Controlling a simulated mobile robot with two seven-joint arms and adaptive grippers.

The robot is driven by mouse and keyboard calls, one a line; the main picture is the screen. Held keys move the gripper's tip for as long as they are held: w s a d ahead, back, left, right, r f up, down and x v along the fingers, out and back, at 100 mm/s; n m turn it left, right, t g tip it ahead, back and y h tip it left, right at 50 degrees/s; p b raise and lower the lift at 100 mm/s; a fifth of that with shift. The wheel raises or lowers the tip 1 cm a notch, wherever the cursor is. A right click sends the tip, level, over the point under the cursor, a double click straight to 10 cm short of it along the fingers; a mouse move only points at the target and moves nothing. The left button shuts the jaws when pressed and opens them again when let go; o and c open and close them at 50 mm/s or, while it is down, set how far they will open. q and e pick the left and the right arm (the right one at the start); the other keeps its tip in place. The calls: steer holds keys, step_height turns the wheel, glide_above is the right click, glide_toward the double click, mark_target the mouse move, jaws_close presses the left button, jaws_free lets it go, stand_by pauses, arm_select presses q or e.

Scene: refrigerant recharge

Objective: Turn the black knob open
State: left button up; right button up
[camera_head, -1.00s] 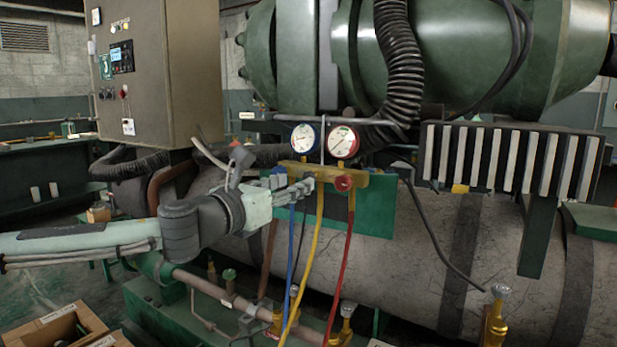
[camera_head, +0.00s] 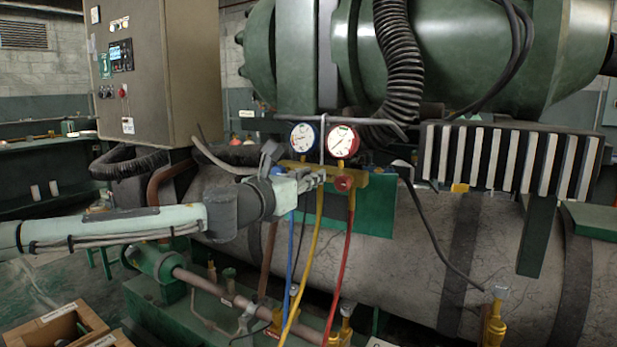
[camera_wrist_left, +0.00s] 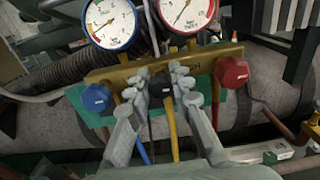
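The black knob (camera_wrist_left: 161,86) sits at the middle of a brass manifold (camera_wrist_left: 118,73), between a blue knob (camera_wrist_left: 97,97) and a red knob (camera_wrist_left: 233,72). My left gripper (camera_wrist_left: 160,76) is at the manifold, its two fingers apart, one on each side of the black knob. The gap to the knob looks small; contact is not clear. In the head view the left gripper (camera_head: 316,180) reaches the manifold (camera_head: 352,178) from the left and hides the black knob. The red knob (camera_head: 343,184) shows to its right. My right gripper is out of view.
A blue gauge (camera_head: 304,138) and a red gauge (camera_head: 343,142) stand above the manifold. Blue (camera_head: 291,250), yellow (camera_head: 309,260) and red (camera_head: 344,260) hoses hang below. A ribbed black hose (camera_head: 400,60) and a slatted block (camera_head: 500,160) are close by.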

arm_select(q)
jaws_close()
steer(key=shift+n, duration=2.5)
steer(key=n, duration=0.4)
steer(key=shift+f+n, duration=0.1)
steer(key=shift+n, duration=0.2)
steer(key=n, duration=0.5)
steer(key=shift+a, duration=0.1)
steer(key=n, duration=0.5)
steer(key=shift+n, duration=0.3)
steer(key=o, duration=0.7)
jaws_free()
